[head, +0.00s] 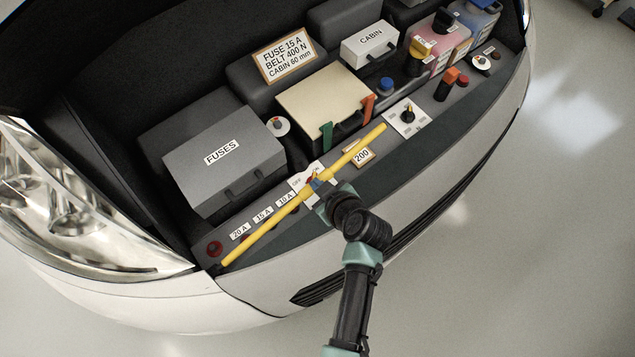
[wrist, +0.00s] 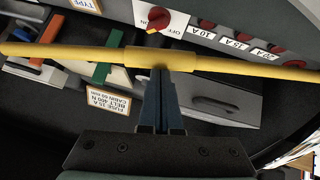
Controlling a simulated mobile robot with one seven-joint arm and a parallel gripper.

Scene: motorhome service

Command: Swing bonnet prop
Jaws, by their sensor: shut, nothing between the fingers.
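The bonnet prop is a long yellow rod (head: 262,228) lying slantwise along the front ledge of the engine bay. In the wrist view the yellow rod (wrist: 230,66) crosses the whole upper picture, with a thicker sleeve (wrist: 160,59) in its middle. My gripper (head: 317,187) is at the rod's middle in the head view. In the wrist view my gripper (wrist: 160,76) has its two blue fingers closed together, with their tips at the sleeve's edge. The fingers are not around the rod. I cannot tell whether they touch it. The raised bonnet is not clearly seen.
A grey fuse box (head: 215,150) stands behind the ledge at left, and a tan-topped box (head: 325,100) with green and red clips is in the middle. A red rotary switch (wrist: 158,18) is close to the rod. A headlight (head: 70,200) is at left. The floor at right is clear.

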